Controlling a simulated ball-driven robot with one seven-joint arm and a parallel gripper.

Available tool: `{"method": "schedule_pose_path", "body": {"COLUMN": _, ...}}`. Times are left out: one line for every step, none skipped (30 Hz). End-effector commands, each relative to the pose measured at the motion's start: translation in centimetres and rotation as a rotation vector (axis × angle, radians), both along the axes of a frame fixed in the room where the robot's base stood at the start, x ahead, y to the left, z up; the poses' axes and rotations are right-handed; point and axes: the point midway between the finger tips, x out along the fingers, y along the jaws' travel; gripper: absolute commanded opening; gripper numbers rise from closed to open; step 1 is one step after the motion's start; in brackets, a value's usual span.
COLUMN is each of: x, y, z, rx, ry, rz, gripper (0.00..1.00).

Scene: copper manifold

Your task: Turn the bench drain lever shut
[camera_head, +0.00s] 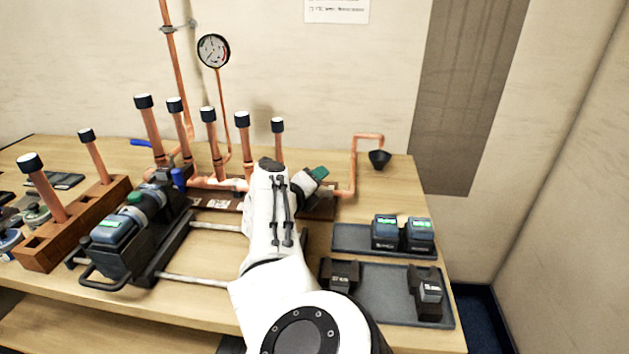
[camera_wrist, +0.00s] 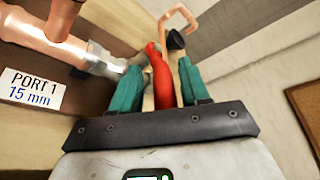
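My gripper (camera_wrist: 160,66) has two teal fingers, one on each side of the lever. Narrow gaps show between the fingers and the lever, so the gripper looks open around it, not clamped. The lever's lower end is hidden behind the gripper's dark front edge. In the head view, my white arm hides the lever, and a teal fingertip (camera_head: 319,173) shows at the right end of the manifold.
A copper drain pipe (camera_head: 367,137) bends over a black funnel (camera_head: 379,159) at the back right. Several capped copper risers (camera_head: 209,140) stand left of my arm. A pressing tool (camera_head: 130,220) lies at left. Trays (camera_head: 380,300) with batteries and chargers sit at right.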

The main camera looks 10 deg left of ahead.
Motion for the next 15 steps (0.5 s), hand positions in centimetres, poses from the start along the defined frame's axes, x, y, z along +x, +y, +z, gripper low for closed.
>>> {"method": "schedule_pose_path", "body": {"x": 0.0, "y": 0.0, "z": 0.1, "rx": 0.000, "ry": -0.001, "rz": -0.001, "gripper": 0.45}}
{"method": "schedule_pose_path", "body": {"x": 0.0, "y": 0.0, "z": 0.1, "rx": 0.000, "ry": -0.001, "rz": 0.000, "gripper": 0.45}}
{"method": "schedule_pose_path", "body": {"x": 0.1, "y": 0.0, "z": 0.1, "rx": 0.000, "ry": -0.001, "rz": 0.000, "gripper": 0.45}}
{"method": "schedule_pose_path", "body": {"x": 0.1, "y": 0.0, "z": 0.1, "rx": 0.000, "ry": -0.001, "rz": 0.000, "gripper": 0.45}}
{"method": "schedule_pose_path", "body": {"x": 0.1, "y": 0.0, "z": 0.1, "rx": -0.001, "ry": -0.002, "rz": 0.000, "gripper": 0.45}}
{"method": "schedule_pose_path", "body": {"x": 0.1, "y": 0.0, "z": 0.2, "rx": -0.001, "ry": -0.002, "rz": 0.000, "gripper": 0.45}}
{"method": "schedule_pose_path", "body": {"x": 0.0, "y": 0.0, "z": 0.2, "rx": -0.001, "ry": -0.002, "rz": 0.000, "gripper": 0.45}}
{"method": "schedule_pose_path", "body": {"x": 0.0, "y": 0.0, "z": 0.3, "rx": -0.001, "ry": -0.002, "rz": 0.000, "gripper": 0.45}}
{"method": "schedule_pose_path", "body": {"x": -0.1, "y": 0.0, "z": 0.4, "rx": 0.000, "ry": -0.001, "rz": 0.000, "gripper": 0.45}}
{"method": "schedule_pose_path", "body": {"x": -0.2, "y": 0.1, "z": 0.4, "rx": 0.000, "ry": -0.001, "rz": 0.000, "gripper": 0.45}}
{"method": "schedule_pose_path", "body": {"x": -0.3, "y": 0.1, "z": 0.5, "rx": 0.000, "ry": -0.001, "rz": 0.000, "gripper": 0.45}}
{"method": "schedule_pose_path", "body": {"x": -0.4, "y": 0.2, "z": 0.6, "rx": 0.001, "ry": -0.001, "rz": 0.001, "gripper": 0.45}}
{"method": "schedule_pose_path", "body": {"x": -0.6, "y": 0.2, "z": 0.7, "rx": 0.001, "ry": -0.001, "rz": 0.001, "gripper": 0.45}}
{"method": "schedule_pose_path", "body": {"x": -0.8, "y": 0.3, "z": 0.8, "rx": 0.001, "ry": -0.001, "rz": 0.001, "gripper": 0.45}}
{"method": "schedule_pose_path", "body": {"x": -1.0, "y": 0.4, "z": 1.0, "rx": 0.000, "ry": -0.001, "rz": 0.002, "gripper": 0.45}}
